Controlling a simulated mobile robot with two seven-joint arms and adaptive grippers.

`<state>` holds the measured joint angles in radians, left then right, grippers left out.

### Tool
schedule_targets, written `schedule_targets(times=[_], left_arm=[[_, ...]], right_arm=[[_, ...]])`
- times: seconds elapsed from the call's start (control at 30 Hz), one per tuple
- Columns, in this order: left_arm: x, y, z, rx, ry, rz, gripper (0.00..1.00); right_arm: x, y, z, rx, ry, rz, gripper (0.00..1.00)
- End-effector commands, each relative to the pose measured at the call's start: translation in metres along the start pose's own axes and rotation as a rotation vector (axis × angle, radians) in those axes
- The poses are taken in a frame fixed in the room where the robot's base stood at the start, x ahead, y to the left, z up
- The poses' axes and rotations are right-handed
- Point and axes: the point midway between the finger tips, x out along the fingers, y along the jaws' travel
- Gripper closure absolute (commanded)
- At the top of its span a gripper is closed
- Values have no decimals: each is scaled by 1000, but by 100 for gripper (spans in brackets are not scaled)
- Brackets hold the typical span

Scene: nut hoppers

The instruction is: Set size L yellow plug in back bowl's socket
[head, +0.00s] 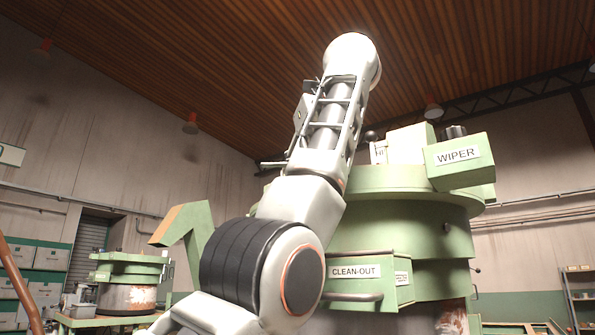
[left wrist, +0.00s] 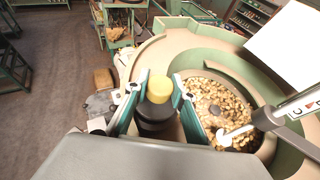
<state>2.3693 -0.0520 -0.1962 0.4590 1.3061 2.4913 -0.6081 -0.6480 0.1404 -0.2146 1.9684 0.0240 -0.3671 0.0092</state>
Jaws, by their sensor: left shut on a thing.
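A plug with a yellow top (left wrist: 159,88) and a black body (left wrist: 155,113) sits between the fingers of my left gripper (left wrist: 158,105) in the left wrist view. The gripper is shut on it, above the pale rim of a green bowl (left wrist: 160,52). The plug's lower end is hidden, so I cannot tell whether it touches anything. In the head view a large green bowl unit (head: 410,185) stands behind my arm, and a smaller green one (head: 128,270) stands at the far left. No socket shows clearly. My left gripper does not show in the head view, and my right gripper is in neither view.
The large unit carries a WIPER box (head: 458,160) and a CLEAN-OUT box (head: 365,275). Open floor (left wrist: 50,60) lies left of the bowl.

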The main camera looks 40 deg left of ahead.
Motion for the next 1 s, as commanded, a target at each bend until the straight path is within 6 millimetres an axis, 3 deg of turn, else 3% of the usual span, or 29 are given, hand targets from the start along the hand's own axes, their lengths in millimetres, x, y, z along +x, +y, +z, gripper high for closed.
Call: schedule_targets(times=[0.4, 1.0], left_arm=[[-3, 1, -1, -1, -1, 0, 100], [-3, 0, -1, 1, -1, 0, 100]], right_arm=[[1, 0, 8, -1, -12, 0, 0], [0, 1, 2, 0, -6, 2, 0]])
